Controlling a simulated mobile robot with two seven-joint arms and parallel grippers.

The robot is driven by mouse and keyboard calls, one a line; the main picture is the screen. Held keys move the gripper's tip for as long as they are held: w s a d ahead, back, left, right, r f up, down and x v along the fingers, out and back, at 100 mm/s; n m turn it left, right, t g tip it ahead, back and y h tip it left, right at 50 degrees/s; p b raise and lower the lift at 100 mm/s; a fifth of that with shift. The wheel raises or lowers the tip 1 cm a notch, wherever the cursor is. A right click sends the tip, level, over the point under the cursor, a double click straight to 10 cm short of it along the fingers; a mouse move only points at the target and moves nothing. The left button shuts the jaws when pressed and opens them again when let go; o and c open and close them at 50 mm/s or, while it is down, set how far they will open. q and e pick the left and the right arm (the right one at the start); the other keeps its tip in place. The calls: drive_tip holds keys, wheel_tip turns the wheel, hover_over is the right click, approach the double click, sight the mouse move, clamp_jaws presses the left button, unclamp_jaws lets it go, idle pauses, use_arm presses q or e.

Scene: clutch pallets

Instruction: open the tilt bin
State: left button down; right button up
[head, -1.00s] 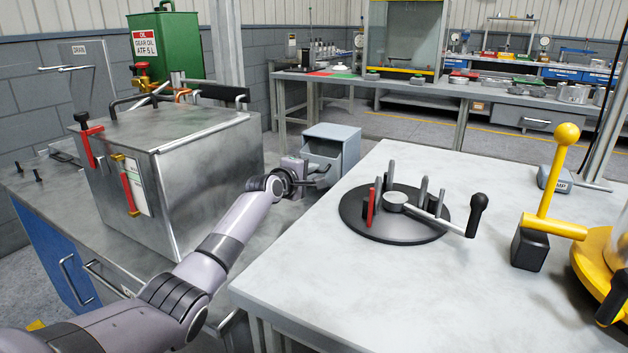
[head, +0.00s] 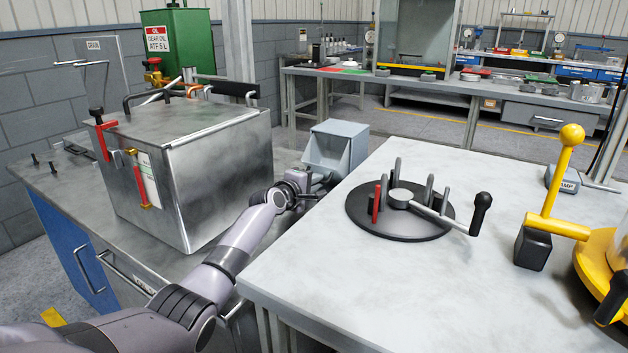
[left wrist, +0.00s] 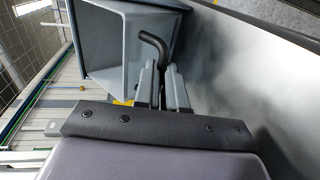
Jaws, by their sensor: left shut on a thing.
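The tilt bin (head: 335,150) is a grey-blue box between the metal cabinet and the near table. Its front is tipped outward and the sloping inside shows from above. In the left wrist view its open tray (left wrist: 125,50) fills the upper left. My left gripper (head: 316,186) is in front of the bin, low down. In the left wrist view its two fingers (left wrist: 162,88) are closed on a dark bent handle (left wrist: 152,44) beside the tray. How the handle joins the bin is hidden. My right gripper is in neither view.
The near table (head: 310,265) lies just right of my left arm. It carries a round black fixture (head: 400,222) with a lever and a yellow lever device (head: 550,215). A large metal box (head: 190,170) stands close on the left.

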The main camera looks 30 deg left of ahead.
use_arm(q)
drive_tip(key=shift+d+f, duration=0.2)
drive_tip(key=shift+f, duration=0.5)
drive_tip(key=c, duration=1.2)
unclamp_jaws()
drive_tip(key=shift+f, duration=0.15)
drive_tip(key=shift+a, duration=0.1)
drive_tip(key=shift+r, duration=0.25)
drive_tip(key=shift+s+r+p, duration=0.25)
drive_tip(key=shift+s+p, duration=0.35)
drive_tip(key=shift+p, duration=0.05)
drive_tip(key=s+p, duration=0.1)
drive_tip(key=s, duration=0.2)
drive_tip(key=shift+s+r+p, duration=0.35)
drive_tip(key=shift+p, duration=0.05)
drive_tip(key=shift+s+d+r, duration=0.1)
drive_tip(key=shift+s+d, duration=0.1)
drive_tip(key=shift+s, duration=0.75)
